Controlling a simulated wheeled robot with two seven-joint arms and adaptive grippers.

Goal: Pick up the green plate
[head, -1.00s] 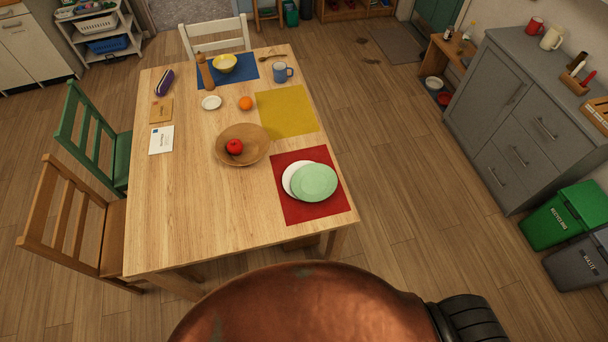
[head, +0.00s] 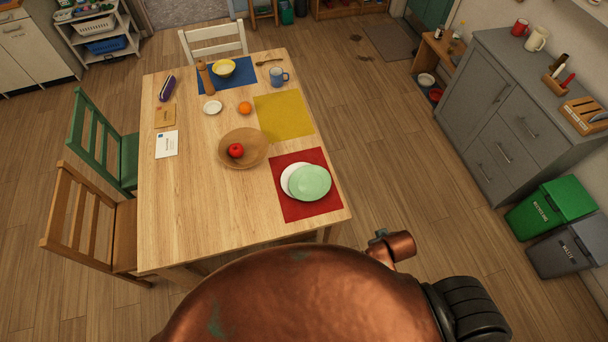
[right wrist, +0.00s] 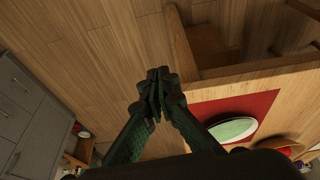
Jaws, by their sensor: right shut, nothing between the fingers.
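The green plate (head: 310,183) lies on the red placemat (head: 322,208) at the near right corner of the table. It rests partly over a white plate (head: 287,181), which shows at its left edge. In the right wrist view the green plate (right wrist: 232,129) is to the right of and below my fingertips. My right gripper (right wrist: 157,88) is shut and empty, apart from the plate and out past the table's edge, with floor behind it. My left gripper is in neither view.
The wooden table (head: 190,215) also holds a bowl (head: 228,155) with a red fruit (head: 236,150), an orange (head: 245,108) and a blue mug (head: 278,76). Two chairs stand at its left. Open floor lies between the table and the grey cabinet (head: 515,120).

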